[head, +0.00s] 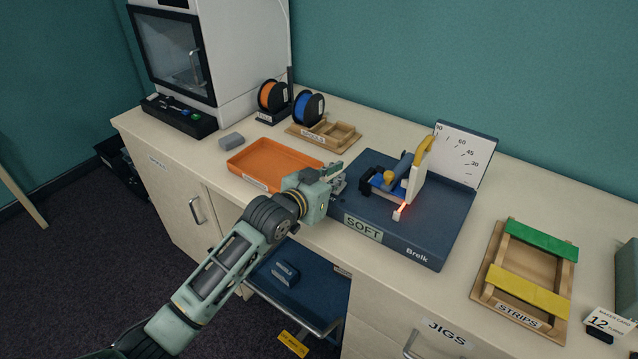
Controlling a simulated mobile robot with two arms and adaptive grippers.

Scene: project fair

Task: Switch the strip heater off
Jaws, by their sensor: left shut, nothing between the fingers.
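The strip heater (425,228) is a dark blue box on the bench, with "SOFT" and "Breik" on its front. A short red glow (401,210) shows on its top beside a pale upright piece (416,184) and a yellow lever (425,152). An angle scale board (465,155) stands at its back. My left gripper (340,181) is shut and empty at the heater's left end, by the "SOFT" label (363,228). I cannot tell whether it touches the heater. No switch can be made out; the gripper hides part of that end. My right gripper is not in view.
An orange tray (270,159) lies left of the heater. Behind are a wooden tray (325,133) and orange and blue spools (308,107). A wooden "STRIPS" tray (483,283) with green and yellow strips is at right. Below, a blue drawer or shelf (318,300) sticks out.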

